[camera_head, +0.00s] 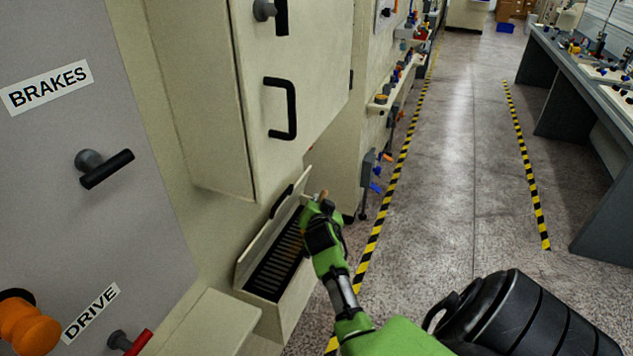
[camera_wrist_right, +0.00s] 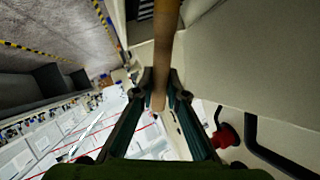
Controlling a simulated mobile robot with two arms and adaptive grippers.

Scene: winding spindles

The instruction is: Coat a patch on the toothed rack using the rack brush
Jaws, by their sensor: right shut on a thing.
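The toothed rack (camera_head: 274,268) is a black row of teeth inside an open cream box low on the machine. A small dark slotted part of it shows at the top of the right wrist view (camera_wrist_right: 146,9). My right gripper (camera_head: 315,218), on a green arm, is over the right rim of the box. In the right wrist view it is shut on the brown handle of the rack brush (camera_wrist_right: 165,50). Only the tip of the handle (camera_head: 323,195) shows clearly in the head view. The brush's bristles and any contact with the rack cannot be made out. My left gripper is out of view.
The box's raised lid (camera_head: 268,215) stands behind the rack. A cream cabinet with a black handle (camera_head: 292,108) overhangs above. A grey panel with BRAKES and DRIVE labels is at left. The floor (camera_head: 455,190) to the right is open, with a grey workbench beyond.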

